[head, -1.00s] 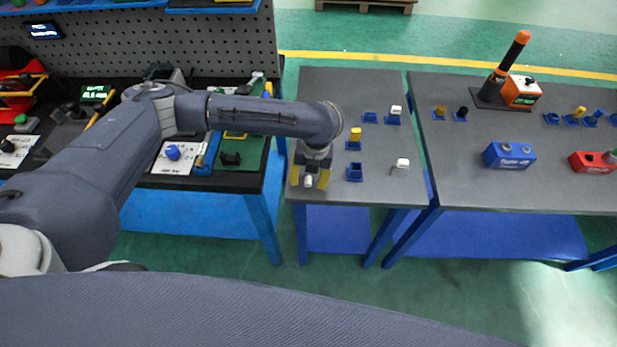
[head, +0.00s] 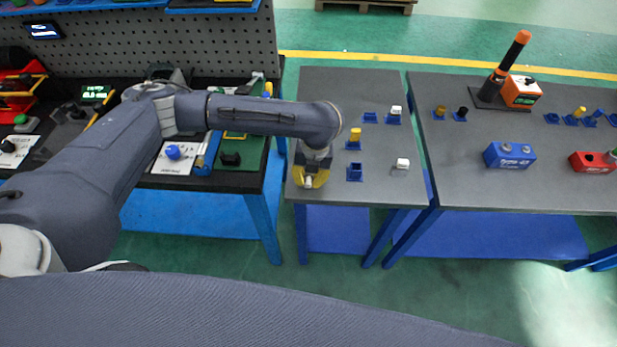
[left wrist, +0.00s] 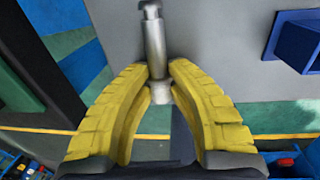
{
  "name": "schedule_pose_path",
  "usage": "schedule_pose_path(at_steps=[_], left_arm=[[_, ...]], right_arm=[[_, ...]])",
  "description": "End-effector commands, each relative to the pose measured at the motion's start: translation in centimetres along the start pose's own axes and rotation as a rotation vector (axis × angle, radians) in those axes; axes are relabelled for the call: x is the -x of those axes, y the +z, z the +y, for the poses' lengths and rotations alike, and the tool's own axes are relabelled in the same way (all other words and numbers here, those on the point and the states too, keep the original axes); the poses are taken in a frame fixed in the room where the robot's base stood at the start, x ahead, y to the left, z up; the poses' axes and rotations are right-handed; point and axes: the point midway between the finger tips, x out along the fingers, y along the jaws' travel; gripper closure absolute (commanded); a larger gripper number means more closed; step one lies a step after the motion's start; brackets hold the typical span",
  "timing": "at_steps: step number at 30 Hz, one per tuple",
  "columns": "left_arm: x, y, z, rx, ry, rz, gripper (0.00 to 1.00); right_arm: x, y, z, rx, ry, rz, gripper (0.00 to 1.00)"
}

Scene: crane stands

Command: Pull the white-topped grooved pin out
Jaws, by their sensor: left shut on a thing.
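My left gripper (head: 310,182) points down over the front left of the middle table, its yellow fingers shut on a pin. In the left wrist view the gripper (left wrist: 159,75) closes around the pin (left wrist: 155,45), a silver shaft with a pale near end and a groove close to its far tip. In the head view only a small pale bit of the pin (head: 308,184) shows between the fingers. I see no socket around its far tip; whether that tip touches the table I cannot tell. My right gripper is not in view.
An empty-looking blue socket (head: 355,174) stands right of the gripper; it also shows in the left wrist view (left wrist: 300,45). Behind are a yellow-topped pin (head: 355,134) and a white-topped one (head: 396,110) in blue sockets. Another white-topped piece (head: 402,163) is at the front right.

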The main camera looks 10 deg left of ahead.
Motion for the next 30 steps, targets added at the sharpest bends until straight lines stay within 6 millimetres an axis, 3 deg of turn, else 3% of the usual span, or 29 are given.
schedule_pose_path(at_steps=[30], left_arm=[[-0.1, -4.4, -0.2, -0.002, 0.001, 0.005, 1.00]], right_arm=[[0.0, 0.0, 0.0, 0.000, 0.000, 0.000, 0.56]])
